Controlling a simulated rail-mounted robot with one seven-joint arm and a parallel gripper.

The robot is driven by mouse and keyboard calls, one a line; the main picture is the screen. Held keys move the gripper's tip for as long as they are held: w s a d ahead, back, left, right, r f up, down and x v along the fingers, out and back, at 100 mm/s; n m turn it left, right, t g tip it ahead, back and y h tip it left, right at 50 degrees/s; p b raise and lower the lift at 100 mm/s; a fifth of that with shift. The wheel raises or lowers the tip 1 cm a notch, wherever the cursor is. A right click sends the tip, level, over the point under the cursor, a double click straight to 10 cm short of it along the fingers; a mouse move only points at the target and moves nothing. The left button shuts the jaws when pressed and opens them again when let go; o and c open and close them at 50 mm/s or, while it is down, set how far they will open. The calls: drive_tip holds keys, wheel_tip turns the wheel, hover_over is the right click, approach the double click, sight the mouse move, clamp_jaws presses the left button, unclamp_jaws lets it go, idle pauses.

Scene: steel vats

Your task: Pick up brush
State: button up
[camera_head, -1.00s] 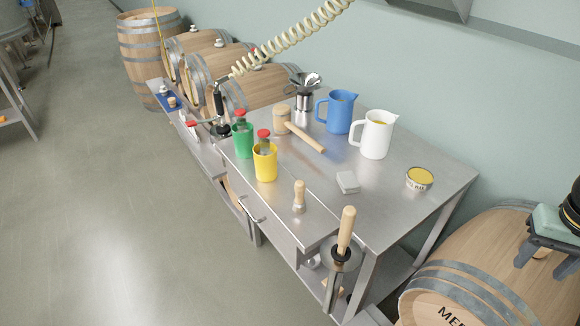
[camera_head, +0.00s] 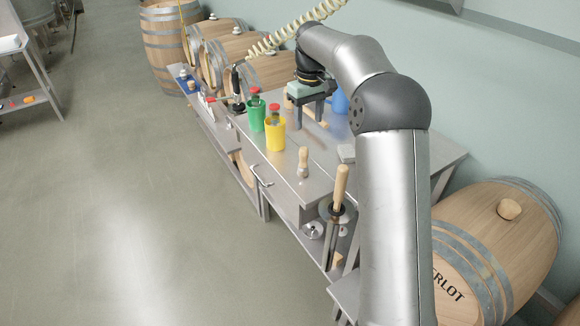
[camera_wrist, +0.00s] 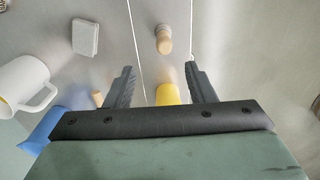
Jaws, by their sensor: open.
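The brush (camera_head: 303,162), a short wooden handle on a pale base, stands upright near the front edge of the steel table (camera_head: 325,182). In the wrist view the brush (camera_wrist: 163,40) shows from above, ahead of the fingertips and midway between them. My gripper (camera_head: 308,118) hangs over the table with fingers pointing down, farther back than the brush and apart from it.
A wooden-handled tool (camera_head: 341,187) stands upright at the table's near corner.

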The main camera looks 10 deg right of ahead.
sight(304, 156)
wheel_tip(304, 156, down, 9)
drive_tip(key=shift+r+p, duration=0.1)
drive_tip(key=shift+p, duration=0.55)
drive_tip(key=shift+w+a+f+p, duration=0.15)
drive_tip(key=shift+f+p, duration=0.15)
drive_tip(key=shift+f, duration=0.6)
drive_tip(key=shift+a+f+p, duration=0.15)
drive_tip(key=shift+f+p, duration=0.2)
drive_tip(key=shift+f, duration=0.6)
drive_tip(key=shift+w+a+f+p, duration=0.15)
drive_tip(key=shift+f+p, duration=0.15)
drive_tip(key=shift+f, duration=0.6)
drive_tip(key=c, duration=1.1)
